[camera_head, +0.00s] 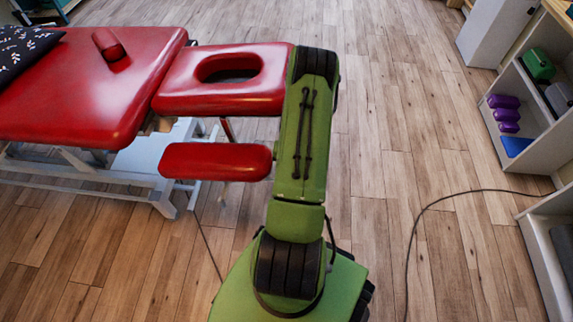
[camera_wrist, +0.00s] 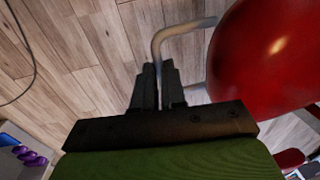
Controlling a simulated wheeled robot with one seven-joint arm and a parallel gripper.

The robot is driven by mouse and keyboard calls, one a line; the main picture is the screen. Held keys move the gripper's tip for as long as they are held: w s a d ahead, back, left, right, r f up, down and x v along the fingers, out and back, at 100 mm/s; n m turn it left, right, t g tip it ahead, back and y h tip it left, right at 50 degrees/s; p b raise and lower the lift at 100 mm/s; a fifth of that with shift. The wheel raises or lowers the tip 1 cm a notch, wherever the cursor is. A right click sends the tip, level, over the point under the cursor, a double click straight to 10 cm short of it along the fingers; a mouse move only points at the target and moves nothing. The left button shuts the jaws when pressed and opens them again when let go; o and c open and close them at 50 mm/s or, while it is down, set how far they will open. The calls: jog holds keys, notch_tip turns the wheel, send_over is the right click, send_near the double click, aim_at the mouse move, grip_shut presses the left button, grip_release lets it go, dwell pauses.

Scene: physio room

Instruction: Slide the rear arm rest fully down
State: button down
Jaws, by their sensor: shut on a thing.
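A red padded treatment table (camera_head: 85,90) stands at the left, its head section with an oval hole (camera_head: 205,95) at its right end. A red arm rest pad (camera_head: 216,161) hangs lower at the near side. In the wrist view my gripper (camera_wrist: 158,70) is shut on a bent grey metal tube (camera_wrist: 180,30), which passes between the fingers. A large red rounded pad (camera_wrist: 265,55) is close to the right of the fingers; which pad it is I cannot tell. In the head view my green arm hides the gripper and the tube.
A small red bolster-like piece (camera_head: 109,45) and a dark patterned pillow (camera_head: 22,50) are on the table. A white shelf (camera_head: 520,110) with purple dumbbells (camera_head: 505,113) stands at the right. A black cable (camera_head: 415,235) crosses the otherwise clear wooden floor.

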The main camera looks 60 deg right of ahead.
jog(key=c, duration=1.2)
grip_release()
jog(key=shift+f, duration=0.2)
jog(key=shift+r, duration=0.15)
notch_tip(320, 180, up, 16)
jog(key=s+p, duration=0.1)
jog(key=p, duration=0.4)
jog(key=shift+s+d+f, duration=0.15)
jog(key=shift+d+f, duration=0.1)
jog(key=shift+d, duration=0.05)
